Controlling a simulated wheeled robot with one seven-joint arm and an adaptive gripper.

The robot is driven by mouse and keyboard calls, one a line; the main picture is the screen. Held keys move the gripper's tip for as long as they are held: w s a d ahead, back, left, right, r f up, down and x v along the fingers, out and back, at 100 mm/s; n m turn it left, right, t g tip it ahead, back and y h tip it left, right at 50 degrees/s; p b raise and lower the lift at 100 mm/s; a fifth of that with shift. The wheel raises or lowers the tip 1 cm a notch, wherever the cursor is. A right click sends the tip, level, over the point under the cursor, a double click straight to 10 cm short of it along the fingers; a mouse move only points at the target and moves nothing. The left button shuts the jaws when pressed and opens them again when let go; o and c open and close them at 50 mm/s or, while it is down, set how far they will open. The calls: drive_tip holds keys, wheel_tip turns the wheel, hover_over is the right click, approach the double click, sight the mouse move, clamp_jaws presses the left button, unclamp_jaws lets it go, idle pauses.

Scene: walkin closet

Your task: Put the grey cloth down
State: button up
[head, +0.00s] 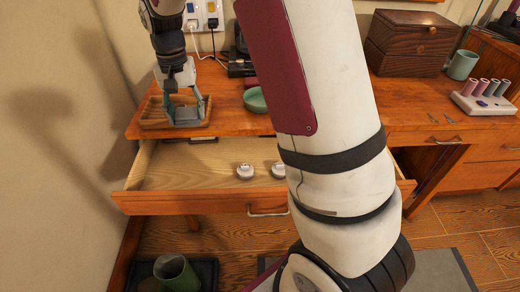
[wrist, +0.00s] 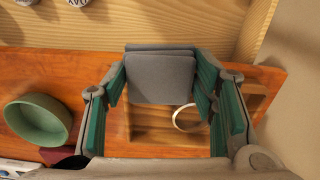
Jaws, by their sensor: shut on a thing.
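The grey cloth (wrist: 160,75) is a folded pad between the fingers of my gripper (wrist: 160,95) in the wrist view. The green-lined fingers press on its two sides. In the head view my gripper (head: 187,108) points down over a shallow wooden tray (head: 150,122) at the left end of the desk. I cannot tell whether the cloth touches the tray.
A green bowl (head: 255,100) stands right of the tray. The drawer (head: 190,165) below is open, with small white-lidded jars (head: 245,171) in it. A dark wooden box (head: 408,42), a green mug (head: 462,65) and a spool rack (head: 485,100) stand on the right. The wall is close on the left.

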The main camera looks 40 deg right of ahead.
drive_tip(key=m+b, duration=0.1)
drive_tip(key=b, duration=0.5)
approach(205, 170)
drive_tip(key=shift+w+f+b, duration=0.1)
drive_tip(key=shift+f+b, duration=1.65)
drive_tip(key=shift+f, duration=1.4)
drive_tip(key=shift+f, duration=0.2)
drive_tip(key=o, duration=1)
